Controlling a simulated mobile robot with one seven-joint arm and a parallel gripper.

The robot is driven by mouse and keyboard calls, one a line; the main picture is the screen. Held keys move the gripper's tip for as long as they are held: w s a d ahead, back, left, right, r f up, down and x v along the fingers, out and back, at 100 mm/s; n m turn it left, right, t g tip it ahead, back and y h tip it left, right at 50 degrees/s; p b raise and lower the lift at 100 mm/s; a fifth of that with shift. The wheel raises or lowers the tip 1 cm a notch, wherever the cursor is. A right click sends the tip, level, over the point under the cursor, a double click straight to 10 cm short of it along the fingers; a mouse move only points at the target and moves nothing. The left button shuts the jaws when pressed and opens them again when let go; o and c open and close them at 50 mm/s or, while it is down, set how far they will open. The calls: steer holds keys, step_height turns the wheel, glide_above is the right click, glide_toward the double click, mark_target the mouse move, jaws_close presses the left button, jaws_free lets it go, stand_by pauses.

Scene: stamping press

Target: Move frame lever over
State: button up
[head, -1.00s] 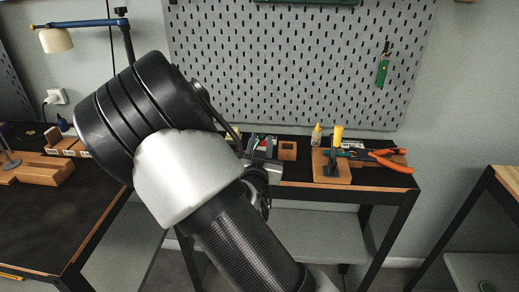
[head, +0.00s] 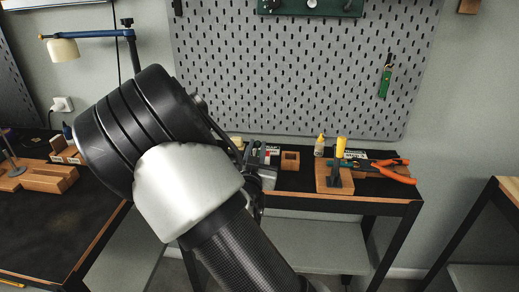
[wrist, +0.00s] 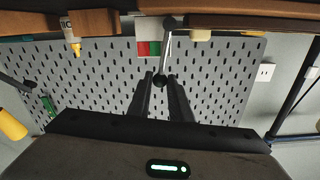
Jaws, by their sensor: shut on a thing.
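In the wrist view, which is upside down, the frame lever (wrist: 167,45) is a thin metal rod with a dark ball at its end. The two black fingers of my gripper (wrist: 162,79) are shut on the ball end, one on each side. A red, green and white plate (wrist: 148,47) shows right beside the rod. In the head view, part of the grey metal press (head: 264,172) shows on the back bench. My arm hides the rest of it, along with the lever and my fingertips.
On the back bench (head: 385,200), right of the press, are a small wooden block (head: 290,160), a yellow-capped bottle (head: 320,147), a wooden holder (head: 326,181) and orange-handled pliers (head: 397,172). A pegboard (head: 300,80) stands behind. Another bench (head: 50,235) is at left.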

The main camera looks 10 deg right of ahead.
steer(key=shift+a, duration=0.1)
steer(key=shift+w+a, duration=0.2)
steer(key=shift+a, duration=0.4)
steer(key=shift+w+a, duration=0.2)
steer(key=shift+a, duration=0.35)
steer(key=o, duration=0.9)
steer(key=shift+c, duration=0.2)
